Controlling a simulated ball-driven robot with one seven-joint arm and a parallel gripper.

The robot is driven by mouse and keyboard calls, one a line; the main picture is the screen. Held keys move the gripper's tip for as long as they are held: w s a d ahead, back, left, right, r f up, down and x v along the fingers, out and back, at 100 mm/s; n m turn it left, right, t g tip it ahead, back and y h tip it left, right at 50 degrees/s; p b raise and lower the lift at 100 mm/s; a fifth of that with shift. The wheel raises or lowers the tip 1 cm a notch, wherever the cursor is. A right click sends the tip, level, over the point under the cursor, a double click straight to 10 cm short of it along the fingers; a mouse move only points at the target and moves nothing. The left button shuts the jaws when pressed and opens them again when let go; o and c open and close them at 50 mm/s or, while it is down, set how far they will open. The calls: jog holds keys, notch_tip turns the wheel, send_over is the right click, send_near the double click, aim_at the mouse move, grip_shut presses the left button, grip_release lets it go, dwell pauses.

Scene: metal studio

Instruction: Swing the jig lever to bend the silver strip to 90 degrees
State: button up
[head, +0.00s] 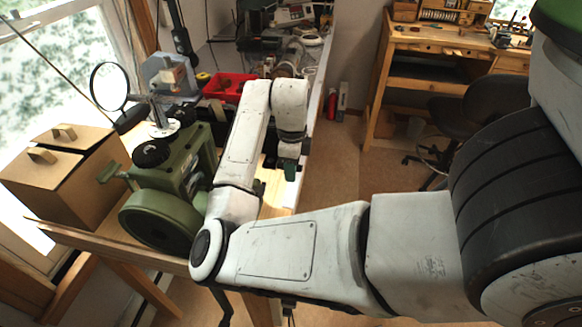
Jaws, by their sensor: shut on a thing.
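My gripper (289,170) shows small at the end of my folded arm, over the far right part of the workbench (277,200). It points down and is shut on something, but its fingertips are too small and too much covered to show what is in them. I cannot make out the jig, its lever or the silver strip. My forearm and wrist cover much of the bench around the gripper. The angle of the strip cannot be told.
A green machine with a large round wheel (160,221) stands on the near bench, left of my elbow. Floor (345,160) is open right of the bench; a dark chair (490,105) stands farther right.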

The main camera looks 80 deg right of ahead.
jog(key=shift+s+d+f, duration=0.2)
jog(key=shift+d+f, duration=0.1)
jog(key=shift+d, duration=0.1)
jog(key=shift+o, duration=0.2)
jog(key=shift+d+f+b, duration=0.3)
jog(key=shift+f+b, duration=0.1)
jog(key=shift+f, duration=0.2)
jog(key=shift+w+r+p, duration=0.1)
jog(key=shift+p, duration=1.35)
dwell(2.1)
jog(key=o, duration=0.8)
jog(key=shift+d, duration=0.1)
jog(key=shift+c, duration=0.2)
jog(key=shift+o, duration=0.4)
